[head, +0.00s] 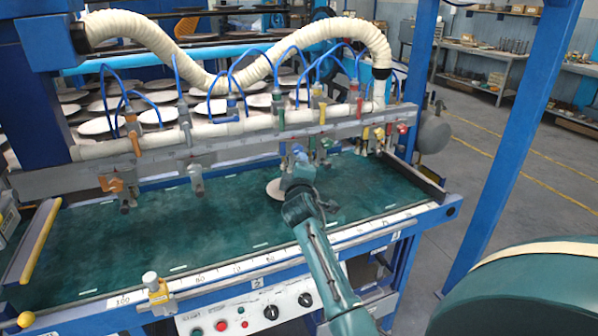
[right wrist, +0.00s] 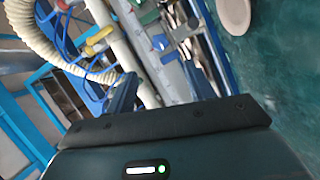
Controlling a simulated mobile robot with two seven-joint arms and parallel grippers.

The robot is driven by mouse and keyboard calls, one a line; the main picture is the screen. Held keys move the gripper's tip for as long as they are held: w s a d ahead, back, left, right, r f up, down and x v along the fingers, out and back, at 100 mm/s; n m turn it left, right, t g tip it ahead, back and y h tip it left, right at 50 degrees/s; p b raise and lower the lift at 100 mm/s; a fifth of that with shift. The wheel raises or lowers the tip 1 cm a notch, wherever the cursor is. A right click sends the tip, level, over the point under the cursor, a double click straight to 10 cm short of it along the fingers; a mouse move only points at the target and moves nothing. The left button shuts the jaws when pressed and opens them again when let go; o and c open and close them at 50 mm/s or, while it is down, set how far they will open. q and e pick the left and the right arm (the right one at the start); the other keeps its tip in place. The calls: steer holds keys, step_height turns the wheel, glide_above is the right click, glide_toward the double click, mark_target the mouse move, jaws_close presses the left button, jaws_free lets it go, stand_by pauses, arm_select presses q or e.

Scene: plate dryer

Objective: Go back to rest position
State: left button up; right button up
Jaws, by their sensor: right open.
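A small pale round plate (head: 275,189) lies on the green table surface (head: 225,222), partly hidden behind my right gripper. My right gripper (head: 298,160) is at the end of the teal arm that comes in from the lower middle, over the table near the row of valves. The plate also shows at the top right of that view (right wrist: 234,14), outside the jaws. My left gripper is not in view.
A grey rail (head: 232,144) with coloured valves and blue tubes spans the machine behind the gripper. A cream hose (head: 240,76) arches above it. Blue posts (head: 513,140) stand at the right.

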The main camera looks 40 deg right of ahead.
steer(key=shift+w, duration=0.1)
stand_by(0.3)
steer(key=s+a+f+y, duration=0.2)
steer(key=s+a+f, duration=0.15)
steer(key=f, duration=0.25)
steer(key=s+a+f+y, duration=0.2)
steer(key=s+a+f, duration=0.15)
steer(key=f, duration=0.25)
steer(key=s+a+f+m+g+y, duration=0.1)
steer(key=s+a+f+y, duration=0.1)
steer(key=s+a+f, duration=0.3)
steer(key=s+a+f+m+g+y, duration=0.1)
steer(key=s+a+f+m+y, duration=0.1)
steer(key=s+a+f, duration=0.3)
steer(key=s+a+f+m+g+y, duration=0.2)
steer(key=s+a+f+y, duration=0.2)
steer(key=s+a, duration=0.6)
steer(key=s+f, duration=0.1)
steer(key=s, duration=0.4)
steer(key=shift+s, duration=0.4)
